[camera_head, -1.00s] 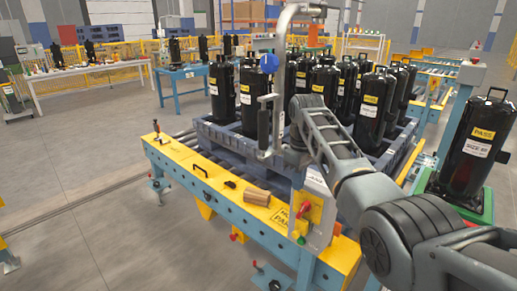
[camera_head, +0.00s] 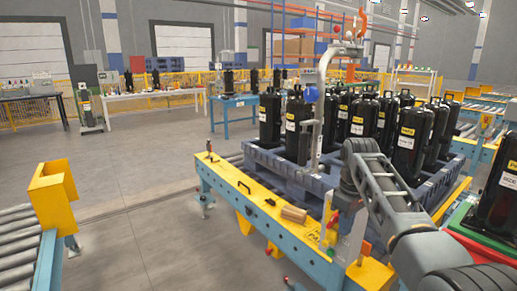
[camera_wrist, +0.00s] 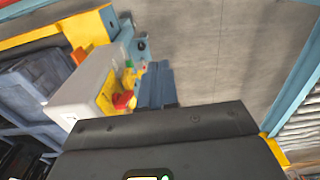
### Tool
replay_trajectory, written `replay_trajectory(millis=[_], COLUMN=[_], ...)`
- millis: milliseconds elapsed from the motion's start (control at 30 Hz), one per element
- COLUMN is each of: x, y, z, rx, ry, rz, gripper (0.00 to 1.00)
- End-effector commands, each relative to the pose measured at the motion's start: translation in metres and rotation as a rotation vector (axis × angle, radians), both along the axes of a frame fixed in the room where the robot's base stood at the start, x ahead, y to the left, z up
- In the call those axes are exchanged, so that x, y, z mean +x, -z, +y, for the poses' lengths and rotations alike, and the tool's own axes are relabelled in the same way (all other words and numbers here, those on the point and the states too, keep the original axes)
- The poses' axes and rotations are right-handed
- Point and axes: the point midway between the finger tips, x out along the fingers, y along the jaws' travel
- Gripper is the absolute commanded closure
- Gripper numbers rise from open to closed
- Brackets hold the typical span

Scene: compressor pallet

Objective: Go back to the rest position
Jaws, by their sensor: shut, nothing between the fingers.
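My gripper (camera_wrist: 157,70) shows in the wrist view, its two blue-grey fingers side by side and shut with nothing between them. The fingers point at the grey floor, beside a grey control box with a red button (camera_wrist: 124,100). In the head view my grey arm reaches in from the lower right, its bend beside the compressor pallet (camera_head: 283,172). The gripper itself cannot be made out there. Several black compressors (camera_head: 270,118) with yellow and white labels stand upright on the blue-grey pallet, apart from my gripper.
The pallet rests on a blue and yellow conveyor (camera_head: 246,205), with a brown block (camera_head: 294,214) on its edge. A roller conveyor with a yellow end (camera_head: 52,188) is at the left. A black compressor (camera_head: 499,195) stands close at the right. Open floor (camera_head: 135,215) lies between.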

Motion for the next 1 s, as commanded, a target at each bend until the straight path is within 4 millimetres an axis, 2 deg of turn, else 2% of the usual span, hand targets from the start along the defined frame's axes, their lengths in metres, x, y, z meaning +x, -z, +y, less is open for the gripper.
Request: replay_trajectory(millis=[267, 567, 767, 900, 1000], x=[-0.008, -0.029, -0.064, -0.101, -0.130], y=[0.035, 0.096, 0.161, 0.204, 0.229], z=[0.004, 0.011, 0.019, 0.025, 0.028], rx=[0.006, 0.019, 0.039, 0.059, 0.073], ry=[0.017, 0.052, 0.096, 0.140, 0.170], rz=[-0.039, -0.115, -0.207, -0.289, -0.348], gripper=[1.00, 1.00, 1.00, 1.00, 1.00])
